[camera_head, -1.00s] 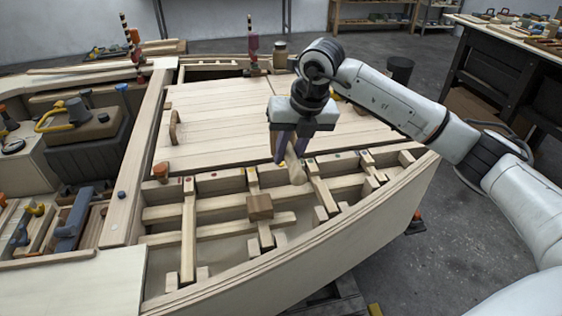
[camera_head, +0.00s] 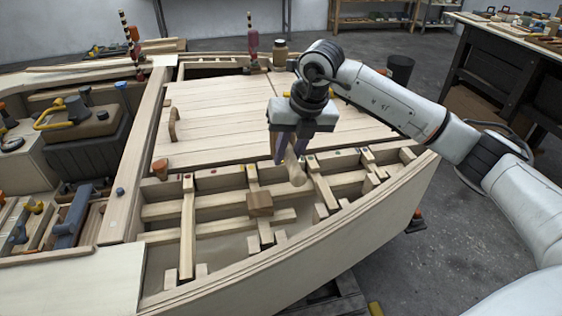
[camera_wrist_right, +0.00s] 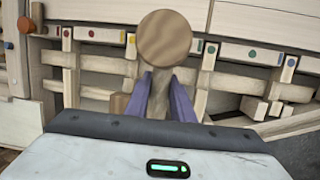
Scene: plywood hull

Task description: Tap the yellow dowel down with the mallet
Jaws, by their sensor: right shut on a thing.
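My right gripper (camera_head: 288,148) hangs over the hull's near edge, its purple fingers shut on the mallet's handle. The wooden mallet (camera_head: 297,172) points down and toward the ribs in the head view. In the right wrist view its round head (camera_wrist_right: 165,38) fills the top centre and its handle (camera_wrist_right: 160,82) lies between the fingers (camera_wrist_right: 160,100). The mallet head hides part of the rail.
A wooden block (camera_head: 260,204) lies on the ribs. Planked decking (camera_head: 220,115) lies behind. An orange-topped peg (camera_head: 160,168) stands at the left.

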